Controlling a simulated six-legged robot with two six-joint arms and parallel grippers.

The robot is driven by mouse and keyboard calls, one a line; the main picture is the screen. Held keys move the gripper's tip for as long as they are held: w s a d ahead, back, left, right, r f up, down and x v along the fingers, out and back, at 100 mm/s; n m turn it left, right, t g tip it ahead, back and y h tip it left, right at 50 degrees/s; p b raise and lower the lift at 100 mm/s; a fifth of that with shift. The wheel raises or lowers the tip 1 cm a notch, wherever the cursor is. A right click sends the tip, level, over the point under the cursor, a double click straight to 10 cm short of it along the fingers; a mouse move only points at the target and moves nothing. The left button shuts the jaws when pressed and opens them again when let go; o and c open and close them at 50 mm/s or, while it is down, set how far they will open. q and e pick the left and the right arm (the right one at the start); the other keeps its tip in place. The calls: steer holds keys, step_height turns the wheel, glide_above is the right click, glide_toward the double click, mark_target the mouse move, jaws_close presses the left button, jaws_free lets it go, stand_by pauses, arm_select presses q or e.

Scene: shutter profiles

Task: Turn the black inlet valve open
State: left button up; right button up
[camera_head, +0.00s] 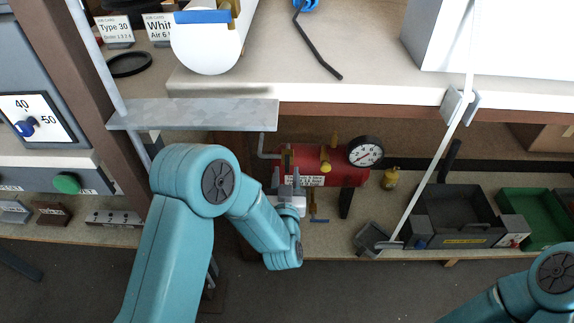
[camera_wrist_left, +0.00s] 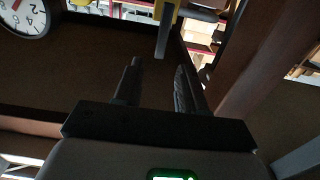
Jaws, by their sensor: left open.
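A red tank (camera_head: 345,172) with brass fittings and a round white gauge (camera_head: 366,152) stands on the lower shelf in the head view. The gauge also shows at the upper left of the left wrist view (camera_wrist_left: 24,12). My left gripper (camera_head: 288,178) is open at the tank's left end. In the left wrist view its two dark fingers (camera_wrist_left: 158,66) stand apart with nothing held between them. I cannot clearly pick out the black inlet valve; the gripper covers part of that end. My right gripper is out of view.
A grey metal plate (camera_head: 195,114) juts out above my left arm. The upper bench edge (camera_head: 400,108) overhangs the tank. A small brass item (camera_head: 390,178), a black bin (camera_head: 455,215) and a green bin (camera_head: 535,220) stand to the right. A slanting white rod (camera_head: 432,170) crosses there.

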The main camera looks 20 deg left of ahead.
mark_target(287, 158)
arm_select(q)
steer(key=shift+b+x, duration=0.3)
steer(key=shift+x, duration=2.1)
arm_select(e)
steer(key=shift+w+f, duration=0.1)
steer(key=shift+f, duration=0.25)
arm_select(q)
jaws_close()
steer(key=shift+f, duration=0.1)
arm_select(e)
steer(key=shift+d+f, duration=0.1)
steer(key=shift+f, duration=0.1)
